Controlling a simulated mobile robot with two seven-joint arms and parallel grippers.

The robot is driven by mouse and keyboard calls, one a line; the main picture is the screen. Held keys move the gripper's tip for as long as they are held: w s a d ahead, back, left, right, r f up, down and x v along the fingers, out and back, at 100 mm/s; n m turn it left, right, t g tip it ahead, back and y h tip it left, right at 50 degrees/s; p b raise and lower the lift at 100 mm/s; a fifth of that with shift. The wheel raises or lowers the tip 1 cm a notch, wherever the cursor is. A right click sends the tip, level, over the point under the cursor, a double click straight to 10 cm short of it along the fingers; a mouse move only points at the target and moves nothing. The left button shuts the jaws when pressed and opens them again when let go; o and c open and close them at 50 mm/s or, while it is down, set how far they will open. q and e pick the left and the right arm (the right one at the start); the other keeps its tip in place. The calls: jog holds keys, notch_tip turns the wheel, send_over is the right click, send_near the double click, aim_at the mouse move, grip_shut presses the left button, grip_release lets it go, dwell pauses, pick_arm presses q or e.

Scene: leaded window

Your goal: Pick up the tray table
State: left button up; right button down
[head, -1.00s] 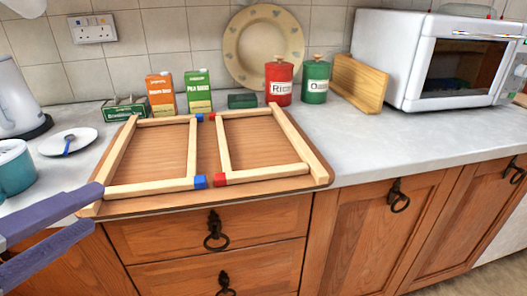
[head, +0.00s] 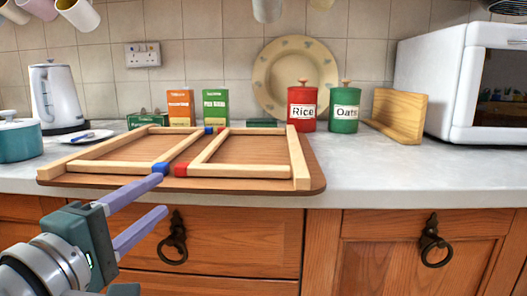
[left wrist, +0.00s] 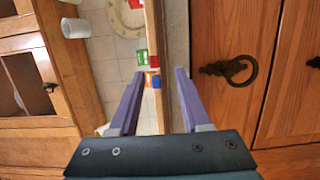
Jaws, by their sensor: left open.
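The tray table is a brown board (head: 225,183) lying flat on the counter, its front edge near the counter's front. Two pale wooden frames (head: 240,171) with blue and red corner pieces lie folded on it. In the left wrist view the tray table (left wrist: 158,45) shows nearly edge-on as a thin strip between the fingers. My left gripper (head: 162,195) is open and empty, with purple fingers one above the other, in front of the board's front edge. Its fingers also show in the left wrist view (left wrist: 160,73). I cannot tell whether they touch the board. My right gripper is not in view.
Behind the board stand cartons (head: 215,105), a red Rice tin (head: 301,110), a green Oats tin (head: 344,110) and a plate (head: 275,70). A microwave (head: 430,90) is at right, a kettle (head: 58,97) at left. Drawers with ring handles (head: 174,238) lie below. The counter (head: 400,172) right of the board is clear.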

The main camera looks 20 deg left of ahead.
aim_at(174, 188)
pick_arm(q)
jog(key=w, duration=0.3)
jog(key=w+b, duration=0.1)
jog(key=w, duration=0.1)
jog(key=shift+w+d+f, duration=0.15)
jog(key=shift+f, duration=0.1)
grip_shut()
dwell(1.1)
jog(key=shift+r, duration=0.2)
